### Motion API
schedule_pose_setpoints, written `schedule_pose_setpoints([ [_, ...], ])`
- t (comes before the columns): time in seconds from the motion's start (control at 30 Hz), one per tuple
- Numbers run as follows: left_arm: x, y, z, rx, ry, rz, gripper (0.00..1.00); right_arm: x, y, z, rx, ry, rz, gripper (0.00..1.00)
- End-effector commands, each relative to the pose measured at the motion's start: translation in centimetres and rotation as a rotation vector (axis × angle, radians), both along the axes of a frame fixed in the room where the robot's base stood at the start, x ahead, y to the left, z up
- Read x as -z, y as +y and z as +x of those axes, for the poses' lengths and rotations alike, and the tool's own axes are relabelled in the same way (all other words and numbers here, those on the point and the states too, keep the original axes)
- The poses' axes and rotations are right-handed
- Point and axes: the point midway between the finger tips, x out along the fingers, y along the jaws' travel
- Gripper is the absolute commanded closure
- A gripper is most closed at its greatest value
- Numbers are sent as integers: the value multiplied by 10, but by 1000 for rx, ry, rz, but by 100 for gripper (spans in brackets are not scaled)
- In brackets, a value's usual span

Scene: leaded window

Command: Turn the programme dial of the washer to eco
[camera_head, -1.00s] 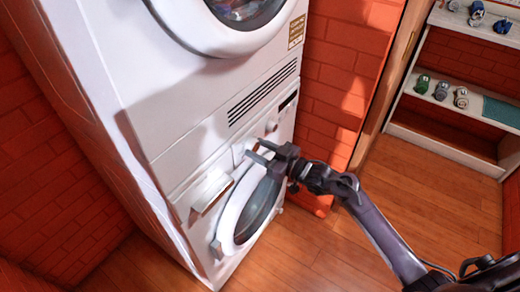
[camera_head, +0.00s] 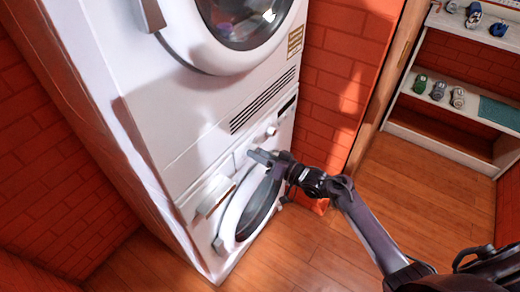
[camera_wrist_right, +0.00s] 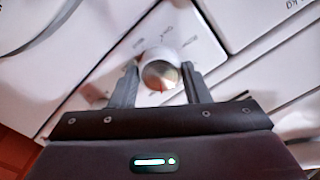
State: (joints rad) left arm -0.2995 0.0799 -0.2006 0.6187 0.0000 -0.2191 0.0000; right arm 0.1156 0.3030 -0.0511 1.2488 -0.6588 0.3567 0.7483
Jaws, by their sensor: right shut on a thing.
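The washer (camera_head: 231,224) is the lower white machine of a stack, with a round door and a narrow control strip. My right gripper (camera_head: 254,155) is at its front, above the door, and hides the programme dial in the head view. In the right wrist view, the dial (camera_wrist_right: 159,58) is a round white knob with a shiny face, between the two fingers of my right gripper (camera_wrist_right: 160,82), which is shut on it. Small labels are printed around the dial, too blurred to read surely. Its pointer setting cannot be told. My left gripper is out of view.
A second white machine (camera_head: 176,105) with a round door stands on top of the washer. A small knob (camera_head: 271,131) sits farther right on the washer. A handle (camera_head: 213,196) sticks out left of the round door. Shelves (camera_head: 440,140) stand at right; the wooden floor (camera_head: 320,250) is clear.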

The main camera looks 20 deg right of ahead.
Motion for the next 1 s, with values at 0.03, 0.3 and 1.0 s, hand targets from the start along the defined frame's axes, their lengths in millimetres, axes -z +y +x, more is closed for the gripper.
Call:
schedule_pose_setpoints([
  [0.03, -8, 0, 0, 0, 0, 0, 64, -4, 0, 0, 1, 28, 39, 80],
  [0.3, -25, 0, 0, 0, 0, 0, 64, -4, 0, 1, 2, 186, 240, 80],
  [1.0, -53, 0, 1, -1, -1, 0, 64, -2, -1, 1, 2, 520, 670, 80],
])
